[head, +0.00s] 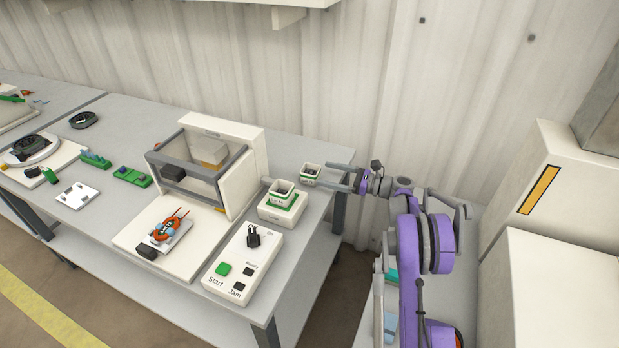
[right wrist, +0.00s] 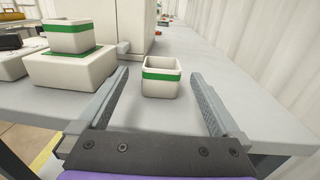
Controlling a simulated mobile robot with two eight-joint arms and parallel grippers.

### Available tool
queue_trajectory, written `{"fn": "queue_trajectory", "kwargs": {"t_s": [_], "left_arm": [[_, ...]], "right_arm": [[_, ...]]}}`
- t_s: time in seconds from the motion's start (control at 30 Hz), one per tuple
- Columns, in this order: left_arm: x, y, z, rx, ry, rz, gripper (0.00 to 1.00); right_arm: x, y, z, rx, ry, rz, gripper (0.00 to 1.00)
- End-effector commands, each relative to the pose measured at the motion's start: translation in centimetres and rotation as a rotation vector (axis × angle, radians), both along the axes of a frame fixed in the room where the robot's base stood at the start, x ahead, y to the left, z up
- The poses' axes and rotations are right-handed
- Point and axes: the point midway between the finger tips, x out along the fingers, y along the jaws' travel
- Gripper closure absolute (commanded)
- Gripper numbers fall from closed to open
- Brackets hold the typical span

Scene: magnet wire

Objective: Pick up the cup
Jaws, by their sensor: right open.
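A small white square cup with a green band (right wrist: 162,79) stands upright on the grey table in the right wrist view. It also shows in the head view (head: 311,175), near the back right corner of the table. My right gripper (right wrist: 162,98) is open, with one finger on either side of the cup's near part and a gap to each side. In the head view my right gripper (head: 338,177) reaches in from the right at the cup. A second similar cup (head: 281,191) stands on a white block with a green top (head: 282,208), left of the first cup. My left gripper is not in view.
A white box machine with a grey frame (head: 213,165) stands left of the cups. A control panel with Start and Jam buttons (head: 240,262) lies in front. The corrugated wall (head: 350,80) rises behind the table. Bare table (right wrist: 225,75) lies right of the cup.

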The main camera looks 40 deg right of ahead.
Motion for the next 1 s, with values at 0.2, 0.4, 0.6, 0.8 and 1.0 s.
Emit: {"fn": "queue_trajectory", "kwargs": {"t_s": [0.2, 0.4, 0.6, 0.8, 1.0], "left_arm": [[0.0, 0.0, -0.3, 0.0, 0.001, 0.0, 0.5], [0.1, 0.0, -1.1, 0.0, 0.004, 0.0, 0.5], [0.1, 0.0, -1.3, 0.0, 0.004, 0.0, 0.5], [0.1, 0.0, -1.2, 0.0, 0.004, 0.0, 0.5], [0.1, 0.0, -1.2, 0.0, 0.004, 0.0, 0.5]], "right_arm": [[1.7, 1.0, -0.1, -0.001, 0.0, 0.0, 0.0], [4.2, 2.3, -0.2, -0.001, 0.0, 0.002, 0.0], [5.8, 3.2, -0.1, -0.002, 0.0, 0.0, 0.0], [5.8, 3.2, -0.1, -0.002, 0.0, -0.001, 0.05], [5.8, 3.2, -0.1, -0.002, 0.0, 0.0, 0.41]]}}
